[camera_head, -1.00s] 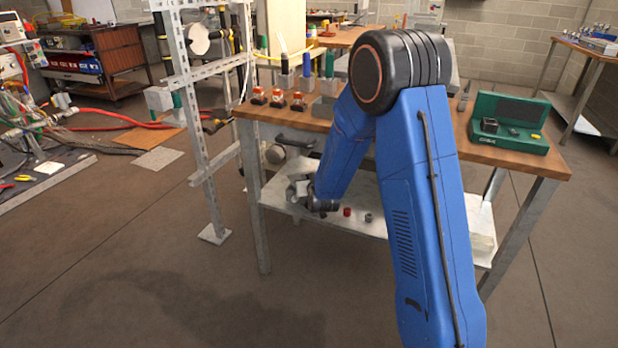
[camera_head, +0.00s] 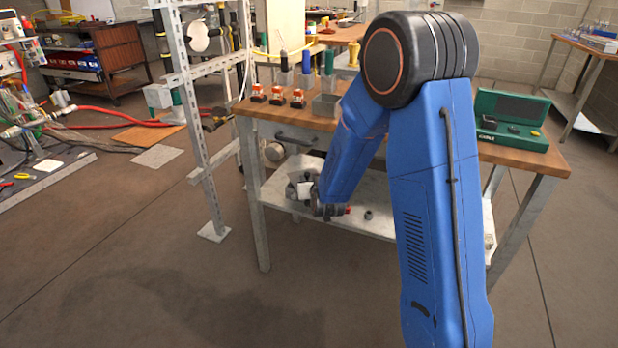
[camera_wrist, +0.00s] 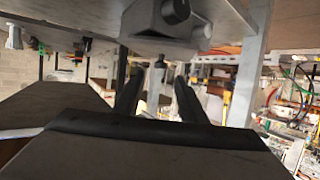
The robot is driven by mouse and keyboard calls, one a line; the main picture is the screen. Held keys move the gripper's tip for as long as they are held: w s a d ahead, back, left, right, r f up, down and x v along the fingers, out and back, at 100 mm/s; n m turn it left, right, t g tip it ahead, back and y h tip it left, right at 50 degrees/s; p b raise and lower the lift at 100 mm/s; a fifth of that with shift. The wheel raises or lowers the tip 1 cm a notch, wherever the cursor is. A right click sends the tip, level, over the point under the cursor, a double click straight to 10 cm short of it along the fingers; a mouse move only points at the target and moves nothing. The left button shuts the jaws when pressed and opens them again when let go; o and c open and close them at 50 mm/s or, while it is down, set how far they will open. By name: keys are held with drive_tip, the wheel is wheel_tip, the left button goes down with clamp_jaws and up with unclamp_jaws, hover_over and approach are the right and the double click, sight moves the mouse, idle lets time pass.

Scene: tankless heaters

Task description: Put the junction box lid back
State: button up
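My gripper (camera_wrist: 157,78) shows two dark fingers standing apart in the wrist view, with no lid seen between them. In the head view, my wrist is low under the workbench's top, just above its lower shelf, and my forearm partly hides it. I cannot pick out the lid for certain. A small pale square piece (camera_head: 305,190) shows at my wrist; I cannot tell what it is.
A red piece (camera_head: 347,210) and a grey piece (camera_head: 368,214) lie on the lower shelf (camera_head: 385,228). The strut frame (camera_head: 197,140) stands left. Floor in front is clear.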

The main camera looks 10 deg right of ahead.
drive_tip(key=s+d+r+g+y, duration=0.1)
drive_tip(key=s+r, duration=0.3)
drive_tip(key=s, duration=0.3)
drive_tip(key=s+d+r+g, duration=0.15)
drive_tip(key=s+r, duration=0.25)
drive_tip(key=s, duration=0.4)
drive_tip(key=s+r+g+y, duration=0.1)
drive_tip(key=s+r+g, duration=0.1)
drive_tip(key=s+r, duration=0.35)
drive_tip(key=s+d+r+g, duration=0.1)
drive_tip(key=s+d+g, duration=0.1)
drive_tip(key=s, duration=1.2)
drive_tip(key=s+d+r+g+h, duration=0.1)
drive_tip(key=s+d+g, duration=0.1)
drive_tip(key=s, duration=1.2)
drive_tip(key=shift+s+d+r+g+h, duration=0.25)
drive_tip(key=shift+s+d+g+h, duration=0.1)
drive_tip(key=shift+d, duration=0.2)
